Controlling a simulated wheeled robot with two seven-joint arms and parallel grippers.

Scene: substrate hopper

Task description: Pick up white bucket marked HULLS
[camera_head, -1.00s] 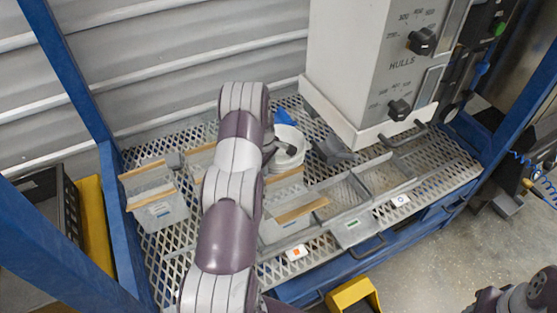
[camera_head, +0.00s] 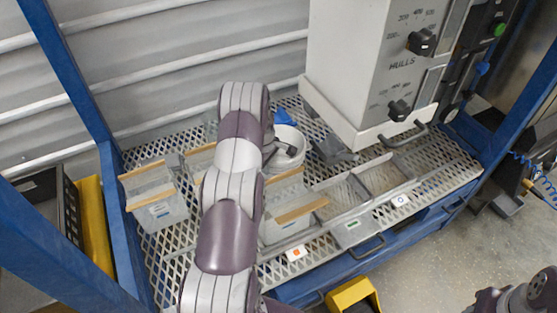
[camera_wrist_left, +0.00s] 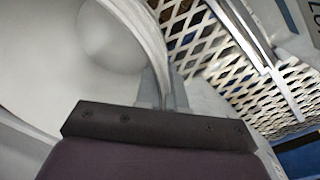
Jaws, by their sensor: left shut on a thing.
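The white bucket (camera_head: 291,139) is on or just above the mesh deck, behind my left forearm in the head view. Its near-left side is hidden by my arm, and no marking on it can be read. In the left wrist view the bucket's pale inside (camera_wrist_left: 40,60) fills the left, and its curved rim runs down between my fingers. My left gripper (camera_head: 277,151) is shut on the bucket's rim; its fingers also show in the left wrist view (camera_wrist_left: 163,92). Part of my right arm shows at the lower right; its gripper is out of view.
A grey hopper (camera_head: 345,65) lettered HULLS overhangs the mesh deck (camera_head: 440,160) right of the bucket. Clear bins (camera_head: 160,212) and a tray with a scale (camera_head: 352,228) stand around my arm. Blue posts (camera_head: 75,80) frame the deck. A blue item (camera_head: 284,116) lies behind the bucket.

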